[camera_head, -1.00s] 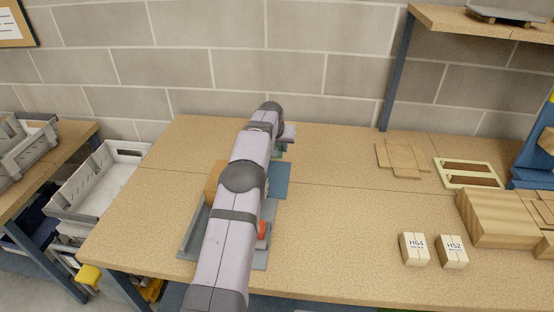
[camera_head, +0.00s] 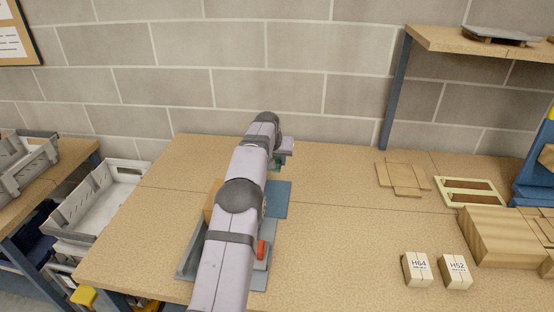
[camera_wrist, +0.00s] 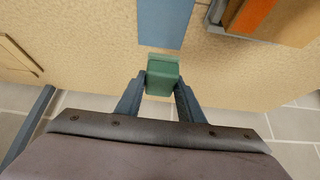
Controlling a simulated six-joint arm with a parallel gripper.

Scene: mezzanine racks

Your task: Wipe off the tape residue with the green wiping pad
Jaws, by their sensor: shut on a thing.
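The green wiping pad (camera_wrist: 162,78) is a small block between the two fingers of my gripper (camera_wrist: 160,92), which is shut on it. The pad is over the tan worktop, just off the short edge of a blue mat (camera_wrist: 166,22); I cannot tell for sure whether it touches the surface. A small brownish patch shows between pad and mat, possibly the tape residue (camera_wrist: 165,53). In the head view, my arm hides most of that area; a bit of the green pad (camera_head: 275,166) shows beyond the blue mat (camera_head: 277,200), near the back of the table.
A grey tray (camera_head: 258,278) with an orange-red item (camera_head: 261,249) lies partly under my arm. To the right are cardboard pieces (camera_head: 403,178), a pale frame (camera_head: 470,191), wooden blocks (camera_head: 495,236) and boxes H64 (camera_head: 416,269) and H52 (camera_head: 456,271). The middle worktop is clear.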

